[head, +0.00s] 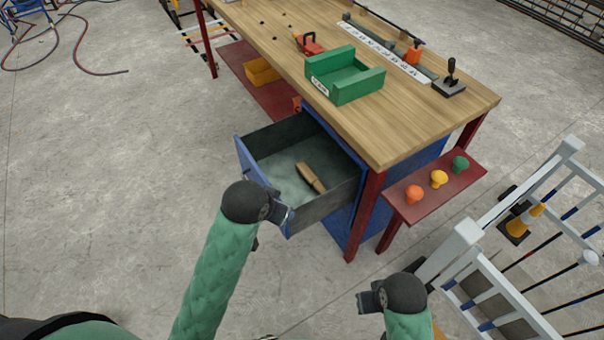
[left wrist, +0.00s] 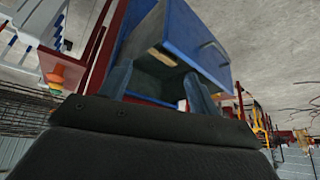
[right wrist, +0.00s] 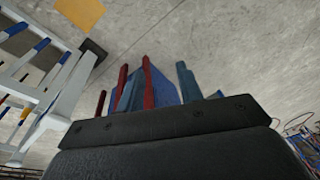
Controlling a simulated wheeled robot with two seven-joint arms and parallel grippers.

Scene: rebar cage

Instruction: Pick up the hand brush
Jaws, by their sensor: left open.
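The hand brush (head: 311,177) lies in the open blue drawer (head: 264,202), its tan wooden part showing against the grey drawer floor. In the left wrist view the brush (left wrist: 161,56) shows as a small tan piece inside the drawer, partly cut off by the drawer wall. My left gripper (head: 284,213) is at the drawer's near corner, apart from the brush. Its two fingers (left wrist: 158,88) are spread with nothing between them. My right gripper (head: 364,300) is low in front of the bench, away from the drawer. Its fingers (right wrist: 154,85) stand apart and empty.
The wooden workbench (head: 420,130) holds a green bin (head: 350,88) near the drawer. A red side shelf (head: 412,215) with orange, yellow and green knobs juts out at right. A white railing (head: 500,290) stands at lower right. The floor left of the drawer is clear.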

